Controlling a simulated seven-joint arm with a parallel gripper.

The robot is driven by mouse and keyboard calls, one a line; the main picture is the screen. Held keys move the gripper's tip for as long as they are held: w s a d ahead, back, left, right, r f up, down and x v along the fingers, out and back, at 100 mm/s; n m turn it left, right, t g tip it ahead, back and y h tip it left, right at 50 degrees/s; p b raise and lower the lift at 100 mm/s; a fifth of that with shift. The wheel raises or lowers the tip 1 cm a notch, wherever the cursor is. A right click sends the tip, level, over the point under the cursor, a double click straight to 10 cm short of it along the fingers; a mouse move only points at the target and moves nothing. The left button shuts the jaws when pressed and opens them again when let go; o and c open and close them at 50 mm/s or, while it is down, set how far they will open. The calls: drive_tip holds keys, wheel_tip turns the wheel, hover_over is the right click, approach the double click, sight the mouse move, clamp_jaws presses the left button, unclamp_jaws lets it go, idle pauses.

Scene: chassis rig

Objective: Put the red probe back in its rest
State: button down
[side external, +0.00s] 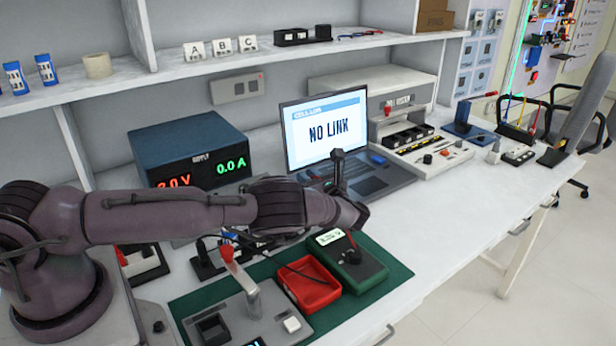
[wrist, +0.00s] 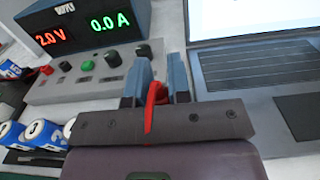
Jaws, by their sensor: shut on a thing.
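In the wrist view, my gripper (wrist: 161,80) is shut on the red probe (wrist: 156,94), which sits between its two blue-grey fingers. A thin red part of the probe runs down across the dark gripper bar. The probe's tip cannot be made out. I cannot tell which thing is the rest.
A red tray (side external: 308,287) and a grey fixture with a red-handled lever (side external: 240,278) lie beside the meter. The power supply (side external: 190,150) and open laptop (side external: 325,130) stand behind. Blue cells (wrist: 40,132) show at lower left in the wrist view. The bench's front right is clear.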

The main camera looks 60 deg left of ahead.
drive_tip(key=shift+f, duration=0.8)
drive_tip(key=c, duration=1)
unclamp_jaws()
drive_tip(key=d, duration=1.2)
